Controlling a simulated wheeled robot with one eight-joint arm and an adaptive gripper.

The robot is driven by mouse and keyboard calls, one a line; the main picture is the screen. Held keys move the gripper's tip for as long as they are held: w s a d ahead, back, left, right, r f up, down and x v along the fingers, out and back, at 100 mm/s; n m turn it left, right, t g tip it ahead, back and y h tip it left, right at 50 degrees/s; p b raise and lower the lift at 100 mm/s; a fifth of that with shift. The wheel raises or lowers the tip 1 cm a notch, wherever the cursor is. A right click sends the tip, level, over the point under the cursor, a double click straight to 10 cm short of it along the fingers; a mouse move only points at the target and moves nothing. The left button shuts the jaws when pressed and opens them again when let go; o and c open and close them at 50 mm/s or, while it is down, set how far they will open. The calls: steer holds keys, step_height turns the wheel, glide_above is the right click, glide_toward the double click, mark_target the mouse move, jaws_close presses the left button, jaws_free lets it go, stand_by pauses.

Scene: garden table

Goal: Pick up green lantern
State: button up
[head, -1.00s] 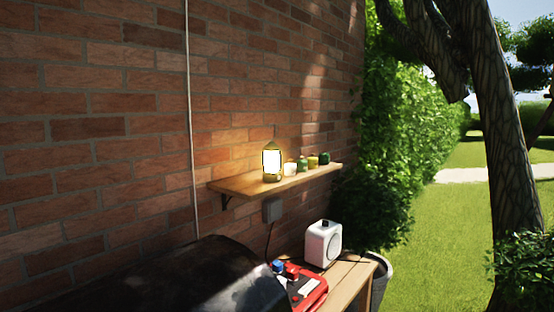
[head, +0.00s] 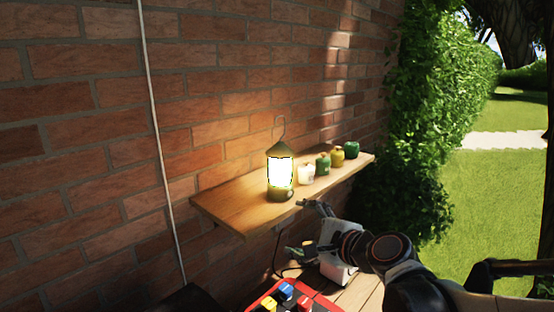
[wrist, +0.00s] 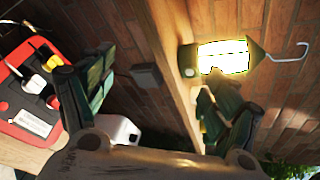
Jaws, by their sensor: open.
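The green lantern (head: 280,172) is lit and stands upright on the wooden wall shelf (head: 232,205), with a wire hook on top. My gripper (head: 298,228) is open and empty, in front of the shelf's edge and a little below the lantern, to its right. In the wrist view, my gripper's fingers (wrist: 157,76) are spread wide. The lantern (wrist: 222,57) lies sideways there beyond the right fingertip, outside the gap. I see no contact with it.
A white jar (head: 306,175) and several small green and yellow pots (head: 337,156) stand right of the lantern. A white boxy device (head: 338,268) and a red case (head: 290,299) sit on the bench below. The brick wall (head: 215,80) is close behind.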

mark_target(286, 172)
steer(key=w+r+m+t+p, duration=0.1)
steer(key=w+r+m+p, duration=0.1)
steer(key=w+m, duration=0.2)
steer(key=w+a+r+m+t+p, duration=0.1)
steer(key=w+r+m+p, duration=0.1)
steer(key=w+m, duration=0.3)
steer(key=w+a+r+m+t+p, duration=0.1)
steer(key=w+m, duration=0.3)
steer(key=w, duration=0.4)
steer(key=shift+r+m+t+p, duration=0.3)
steer(key=shift+r+t+p, duration=0.1)
steer(key=shift+t+p, duration=0.1)
steer(key=x, duration=0.5)
steer(key=shift+w+r, duration=0.1)
steer(key=shift+r, duration=0.1)
steer(key=c, duration=1.5)
